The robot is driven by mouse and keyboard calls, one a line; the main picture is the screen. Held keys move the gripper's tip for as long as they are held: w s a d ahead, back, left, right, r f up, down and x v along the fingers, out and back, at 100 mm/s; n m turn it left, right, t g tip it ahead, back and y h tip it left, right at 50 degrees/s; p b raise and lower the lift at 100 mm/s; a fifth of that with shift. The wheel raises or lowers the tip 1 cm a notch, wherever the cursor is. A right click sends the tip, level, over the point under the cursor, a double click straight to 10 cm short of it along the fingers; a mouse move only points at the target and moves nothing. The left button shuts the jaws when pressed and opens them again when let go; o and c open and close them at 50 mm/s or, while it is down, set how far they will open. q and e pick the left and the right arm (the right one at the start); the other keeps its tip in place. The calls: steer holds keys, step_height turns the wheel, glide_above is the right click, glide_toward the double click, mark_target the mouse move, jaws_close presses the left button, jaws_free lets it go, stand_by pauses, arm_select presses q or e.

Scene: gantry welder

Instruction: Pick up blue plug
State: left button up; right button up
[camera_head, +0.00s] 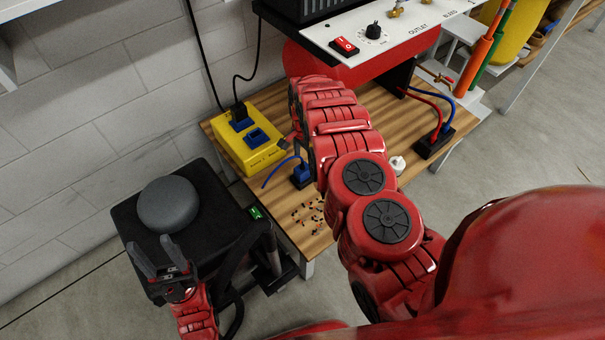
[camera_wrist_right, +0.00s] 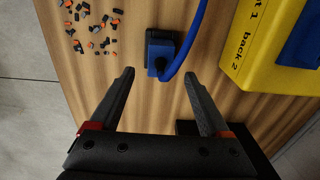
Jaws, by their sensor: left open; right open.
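The blue plug (camera_head: 301,174), with a dark body and a blue cable, is on the wooden table beside my right arm. In the right wrist view the blue plug (camera_wrist_right: 160,52) lies just beyond and roughly between the tips of my right gripper (camera_wrist_right: 159,75). That gripper is open and empty, with its fingers to either side of the plug's line. Whether the fingertips are level with the plug in height I cannot tell. In the head view my right arm mostly hides this gripper. My left gripper (camera_head: 151,248) is open and empty in front of a dark round object.
A yellow socket box (camera_head: 232,150) with blue sockets stands at the table's back left. Small loose parts (camera_head: 308,213) lie near the front edge. A black block (camera_head: 433,143) with red and blue cables is to the right. A red tank and white control panel (camera_head: 390,35) stand behind.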

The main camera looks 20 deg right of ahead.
mark_target(302, 168)
steer(key=f, duration=0.2)
steer(key=f+b, duration=0.1)
steer(key=f, duration=0.2)
steer(key=shift+s+a+f, duration=0.15)
steer(key=shift+a+f, duration=0.2)
steer(key=shift+f, duration=0.05)
steer(key=shift+r, duration=0.1)
jaws_close()
